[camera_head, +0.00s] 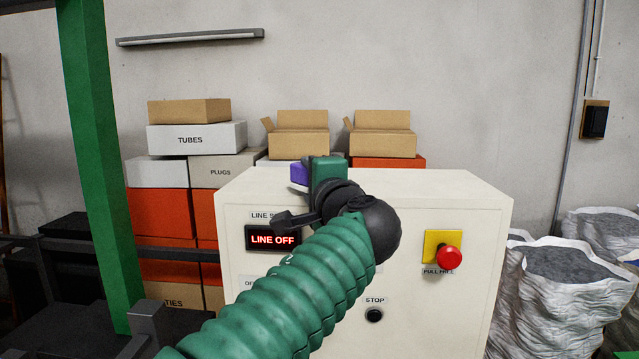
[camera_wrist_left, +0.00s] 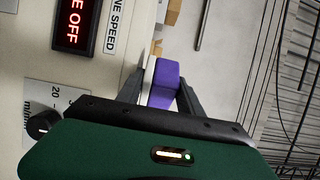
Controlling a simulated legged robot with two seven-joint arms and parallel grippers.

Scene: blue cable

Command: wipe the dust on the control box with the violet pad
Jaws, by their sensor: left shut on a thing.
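The control box (camera_head: 468,211) is a large cream cabinet in the middle of the head view; part of its front also shows at the left of the wrist view (camera_wrist_left: 27,60). My left gripper (camera_head: 303,182) is at the box's upper left, near its top edge, shut on the violet pad (camera_head: 297,172). In the left wrist view the pad (camera_wrist_left: 163,84) sits between the two dark fingers of the gripper (camera_wrist_left: 160,92). I cannot tell whether the pad touches the box. I cannot make out dust; my arm hides part of the front. My right gripper is out of view.
The box front carries a lit LINE OFF display (camera_head: 272,239), a red knob on yellow (camera_head: 449,256) and a black STOP button (camera_head: 374,315). A green post (camera_head: 100,170) stands left. Cartons (camera_head: 190,138) are stacked behind; white sacks (camera_head: 570,285) stand right.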

